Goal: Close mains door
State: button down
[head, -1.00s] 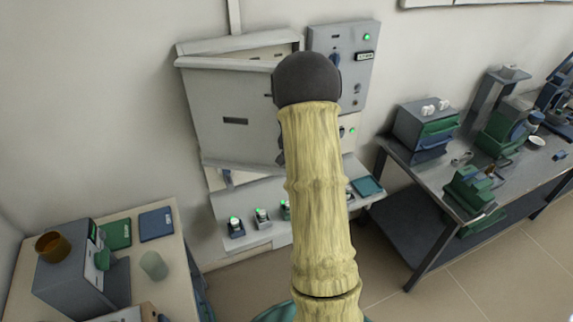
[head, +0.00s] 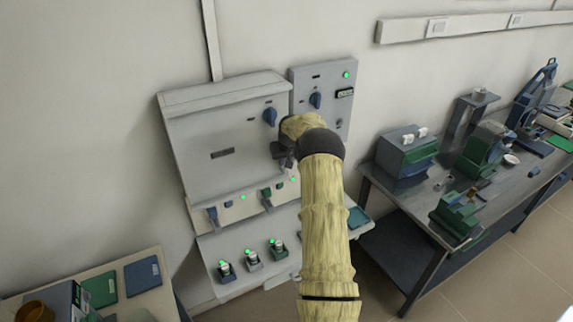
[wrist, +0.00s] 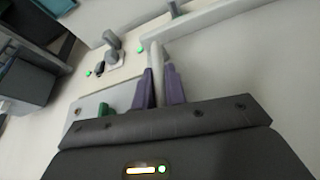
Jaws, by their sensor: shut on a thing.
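My gripper (head: 285,154) is at the door's right edge. In the wrist view my two purple-grey fingers (wrist: 160,90) are shut on a narrow pale part of the door (wrist: 156,62).
A control panel (head: 328,75) with a blue switch and green light is right of the door. A switch strip (head: 238,208) and a sloped shelf (head: 232,248) with several lit switches are below. A crowded dark bench (head: 400,215) stands right. Floor shows at lower right.

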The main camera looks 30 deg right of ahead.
jog(key=shift+w+r, duration=0.15)
jog(key=shift+w, duration=0.1)
jog(key=shift+r, duration=0.1)
jog(key=c, duration=1.8)
grip_release()
jog(key=o, duration=0.3)
jog(key=shift+w, duration=0.2)
jog(key=shift+o, duration=0.2)
jog(key=shift+f, duration=0.2)
jog(key=shift+s, duration=0.1)
jog(key=shift+r, duration=0.1)
jog(key=shift+s+r, duration=0.1)
